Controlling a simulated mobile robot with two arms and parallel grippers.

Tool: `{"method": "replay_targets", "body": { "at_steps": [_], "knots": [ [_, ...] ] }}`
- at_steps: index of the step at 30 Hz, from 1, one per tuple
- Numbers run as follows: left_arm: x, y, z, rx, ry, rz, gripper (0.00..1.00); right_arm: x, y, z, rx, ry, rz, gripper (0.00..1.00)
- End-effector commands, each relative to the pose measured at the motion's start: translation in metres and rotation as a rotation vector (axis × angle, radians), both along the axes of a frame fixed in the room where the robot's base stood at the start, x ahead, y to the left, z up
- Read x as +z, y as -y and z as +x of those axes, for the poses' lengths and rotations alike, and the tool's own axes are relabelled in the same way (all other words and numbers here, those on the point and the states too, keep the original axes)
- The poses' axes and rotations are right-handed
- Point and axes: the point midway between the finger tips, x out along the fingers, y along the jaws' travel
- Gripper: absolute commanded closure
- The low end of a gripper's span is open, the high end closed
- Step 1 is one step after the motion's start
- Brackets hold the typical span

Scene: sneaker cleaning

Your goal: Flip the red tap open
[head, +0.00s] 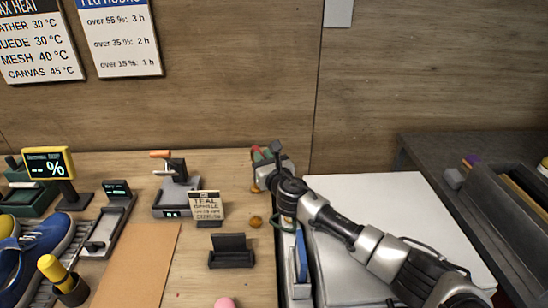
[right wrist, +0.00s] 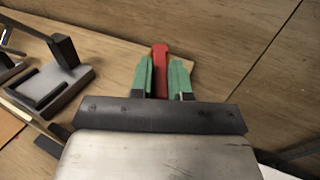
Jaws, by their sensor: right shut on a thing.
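The red tap (right wrist: 160,62) shows in the right wrist view as a narrow red lever between the two green finger pads of my right gripper (right wrist: 161,80). The pads are closed on its sides. In the head view, my right gripper (head: 264,154) is at the back of the table, near the wooden wall, and only a little red shows by its green tips. The rest of the tap is hidden behind my gripper and wrist. My left gripper is not in the head view.
A black holder (head: 231,252) is nearer. Blue sneakers (head: 40,255) sit far left. A white surface (head: 400,200) lies under my right arm.

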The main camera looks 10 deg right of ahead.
Motion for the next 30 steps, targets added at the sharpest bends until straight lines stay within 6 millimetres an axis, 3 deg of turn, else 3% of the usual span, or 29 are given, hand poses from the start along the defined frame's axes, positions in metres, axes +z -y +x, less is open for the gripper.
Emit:
{"method": "replay_targets", "body": {
  "at_steps": [15,16,20,30],
  "knots": [
    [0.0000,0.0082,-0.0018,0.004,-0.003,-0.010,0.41,-0.0002,-0.0053,0.0004,-0.008,0.000,0.000,1.00],
    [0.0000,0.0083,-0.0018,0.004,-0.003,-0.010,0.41,-0.0003,-0.0053,0.0004,-0.008,0.000,0.000,0.80],
    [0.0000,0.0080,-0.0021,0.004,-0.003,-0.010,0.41,-0.0003,-0.0052,0.0004,-0.008,0.000,0.000,0.60],
    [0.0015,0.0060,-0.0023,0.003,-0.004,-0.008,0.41,0.0036,-0.0049,0.0008,-0.008,0.001,-0.001,0.57]
  ]
}}
